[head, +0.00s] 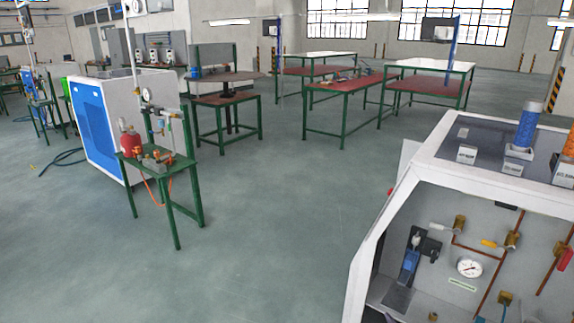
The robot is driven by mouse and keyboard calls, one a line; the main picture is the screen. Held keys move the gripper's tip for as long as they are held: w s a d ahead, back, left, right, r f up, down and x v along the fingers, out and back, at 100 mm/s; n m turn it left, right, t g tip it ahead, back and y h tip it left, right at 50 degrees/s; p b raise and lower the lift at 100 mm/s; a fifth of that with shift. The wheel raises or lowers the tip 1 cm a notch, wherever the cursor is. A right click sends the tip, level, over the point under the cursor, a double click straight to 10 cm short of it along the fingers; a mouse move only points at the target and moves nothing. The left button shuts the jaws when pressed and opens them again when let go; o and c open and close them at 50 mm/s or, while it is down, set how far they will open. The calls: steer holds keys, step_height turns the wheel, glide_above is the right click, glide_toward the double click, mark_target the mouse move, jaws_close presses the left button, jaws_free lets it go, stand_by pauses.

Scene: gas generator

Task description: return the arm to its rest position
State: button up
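My gripper and arm do not show in the head view, so its pose and state are hidden. The gas generator panel fills the lower right: a white-framed cabinet (396,210) with an open grey front. Inside are a round pressure gauge (469,268), a valve with a yellow handle (491,243), a valve with a white handle (445,228), copper pipes (490,290) and a black and blue fitting (409,265). A blue cylinder (525,128) stands on the dark top.
A green table (185,190) with a red bottle (130,141) and fittings stands at the left, beside a white and blue cabinet (97,125). Red-topped workbenches (345,92) stand further back. The grey floor (270,240) in the middle is clear.

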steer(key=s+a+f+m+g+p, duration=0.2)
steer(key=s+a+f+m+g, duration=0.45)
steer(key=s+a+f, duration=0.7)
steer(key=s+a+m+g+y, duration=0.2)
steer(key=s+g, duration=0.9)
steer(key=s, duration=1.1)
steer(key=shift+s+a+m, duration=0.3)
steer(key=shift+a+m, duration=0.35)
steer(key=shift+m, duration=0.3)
